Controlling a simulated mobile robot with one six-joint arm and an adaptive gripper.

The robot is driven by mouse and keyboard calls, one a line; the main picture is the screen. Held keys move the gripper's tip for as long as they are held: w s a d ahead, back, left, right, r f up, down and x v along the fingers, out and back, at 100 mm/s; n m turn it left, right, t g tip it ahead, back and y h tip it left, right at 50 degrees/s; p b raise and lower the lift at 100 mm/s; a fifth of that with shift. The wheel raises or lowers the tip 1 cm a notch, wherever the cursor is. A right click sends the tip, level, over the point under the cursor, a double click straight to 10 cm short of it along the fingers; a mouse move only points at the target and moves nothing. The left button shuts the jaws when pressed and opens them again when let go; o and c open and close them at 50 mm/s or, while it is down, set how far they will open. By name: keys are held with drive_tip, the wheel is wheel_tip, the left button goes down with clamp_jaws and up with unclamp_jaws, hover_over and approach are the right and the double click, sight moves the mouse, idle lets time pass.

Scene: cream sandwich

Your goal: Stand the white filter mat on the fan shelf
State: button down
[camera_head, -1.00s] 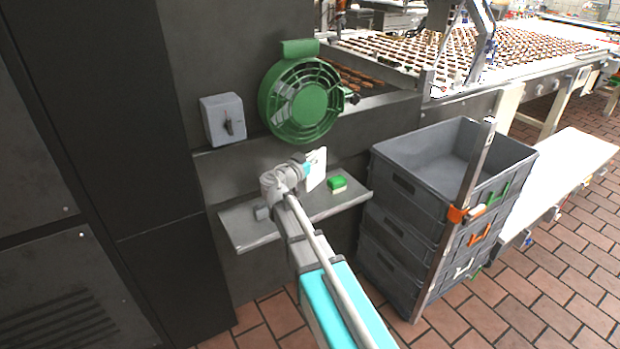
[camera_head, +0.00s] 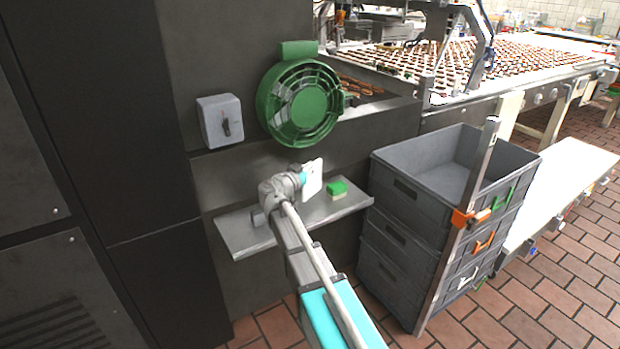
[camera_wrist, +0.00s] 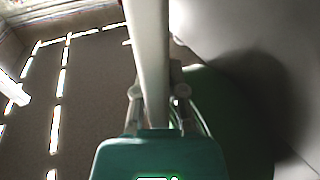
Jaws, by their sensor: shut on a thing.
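The white filter mat (camera_head: 313,180) is upright, edge on to my gripper, at the fan shelf (camera_head: 240,236). Its lower edge is close to the shelf top; I cannot tell if it touches. My gripper (camera_head: 302,179) is shut on the mat from the left side. In the wrist view the mat is a pale upright strip (camera_wrist: 150,50) between the two fingers (camera_wrist: 158,95). The green fan (camera_head: 303,104) hangs on the wall above the shelf. My arm hides part of the shelf's middle.
A green sponge (camera_head: 337,187) lies on the shelf just right of the mat. A grey switch box (camera_head: 221,121) is on the wall at left. Stacked grey crates (camera_head: 405,187) stand right of the shelf, with a metal post (camera_head: 465,205) before them. The shelf's left end is clear.

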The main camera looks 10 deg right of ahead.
sight(311, 176)
drive_tip(key=shift+w+f+b, duration=0.2)
drive_tip(key=shift+f+b, duration=0.8)
drive_tip(key=shift+f, duration=0.05)
drive_tip(key=shift+w+f+b, duration=0.2)
drive_tip(key=shift+f+b, duration=0.8)
drive_tip(key=shift+f, duration=0.15)
drive_tip(key=c, duration=0.7)
unclamp_jaws()
drive_tip(key=shift+r, duration=0.25)
drive_tip(key=v, duration=1.2)
drive_tip(key=shift+d, duration=0.1)
